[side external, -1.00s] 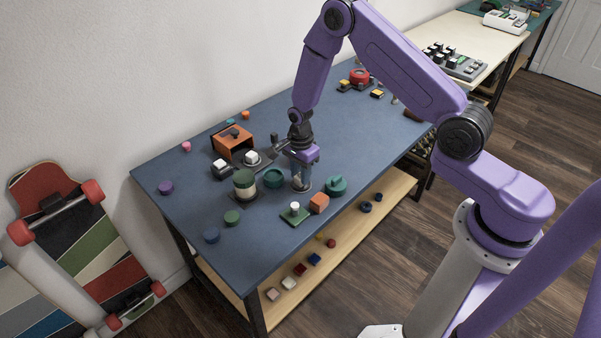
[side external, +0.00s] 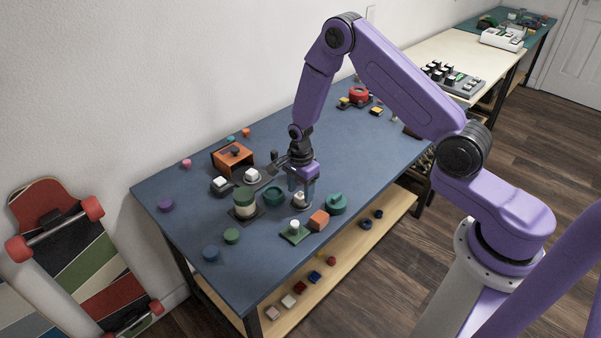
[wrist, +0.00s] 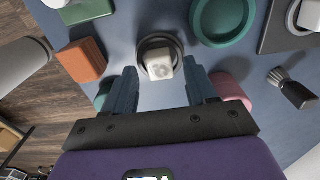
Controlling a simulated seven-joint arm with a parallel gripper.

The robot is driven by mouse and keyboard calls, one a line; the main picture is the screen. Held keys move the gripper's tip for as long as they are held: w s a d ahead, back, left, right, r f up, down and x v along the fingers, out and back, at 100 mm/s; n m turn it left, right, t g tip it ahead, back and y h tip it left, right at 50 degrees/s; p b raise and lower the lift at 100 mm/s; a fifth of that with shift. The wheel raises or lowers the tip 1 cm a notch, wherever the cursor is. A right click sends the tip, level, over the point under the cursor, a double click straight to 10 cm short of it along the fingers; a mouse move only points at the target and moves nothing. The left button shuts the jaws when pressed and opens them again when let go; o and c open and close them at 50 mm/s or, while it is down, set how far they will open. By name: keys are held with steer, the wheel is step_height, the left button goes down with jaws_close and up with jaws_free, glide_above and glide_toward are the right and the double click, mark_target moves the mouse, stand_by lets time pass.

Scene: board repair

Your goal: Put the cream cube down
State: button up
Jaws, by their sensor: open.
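The cream cube (wrist: 160,64) sits on a round grey dish with a dark rim (wrist: 147,43) in the wrist view. My gripper (wrist: 163,78) is open, with one blue-grey finger on each side near the cube's lower edge. A gap shows between the cube and each finger. In the side view my gripper (side external: 301,196) is low over the blue table (side external: 340,150), with a small pale patch of the cube between its fingers. The fingers partly hide the dish there.
An orange block (side external: 319,220), a green board with a white peg (side external: 295,234), a teal knob-like part (side external: 336,204), a teal bowl (side external: 274,195) and a green-topped cylinder (side external: 244,203) stand close around. The front left of the table is clearer.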

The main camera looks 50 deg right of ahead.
mark_target(301, 195)
step_height(301, 195, up, 11)
steer(key=s+a+r+n, duration=0.5)
steer(key=s+r+n, duration=0.1)
steer(key=n, duration=0.2)
steer(key=s+r+n, duration=0.4)
steer(key=s+n, duration=0.7)
steer(key=s, duration=0.2)
steer(key=s+r+n, duration=0.5)
steer(key=s+n, duration=0.6)
steer(key=s, duration=0.2)
steer(key=shift+s+d+r+n, duration=0.15)
steer(key=shift+s+d+n, duration=0.15)
steer(key=shift+s+d, duration=0.05)
